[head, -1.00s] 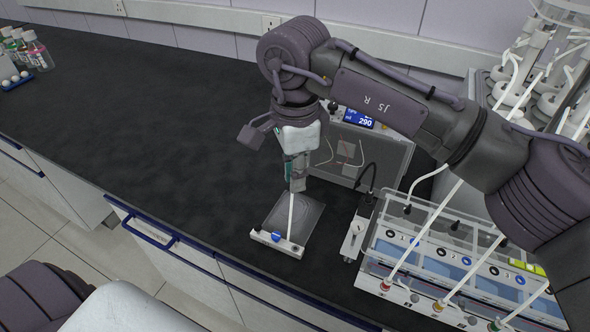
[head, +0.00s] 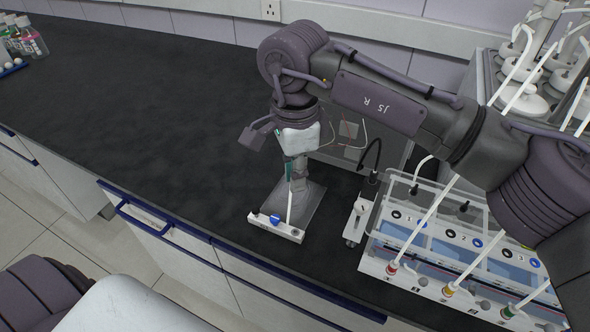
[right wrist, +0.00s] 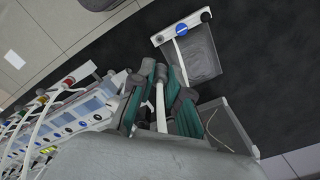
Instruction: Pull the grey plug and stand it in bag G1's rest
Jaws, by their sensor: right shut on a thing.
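My right gripper (head: 292,178) is shut, pointing down over the bag at the bench's front. In the right wrist view a white stem with a grey end, which I take as the grey plug (right wrist: 160,78), stands between the teal finger pads. The bag (head: 303,207) is flat and grey, with a white bar (head: 290,233) and a blue disc along its front; it also shows in the right wrist view (right wrist: 203,58). A white tube (head: 290,207) runs over it. I cannot read the label G1 or clearly make out its rest. My left gripper is out of view.
A white unit with a clear cover and several coloured ports (head: 410,272) stands to the right. A small white device with a black cable (head: 357,220) is between it and the bag. Bottles (head: 28,38) stand far left. The bench's middle left is clear.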

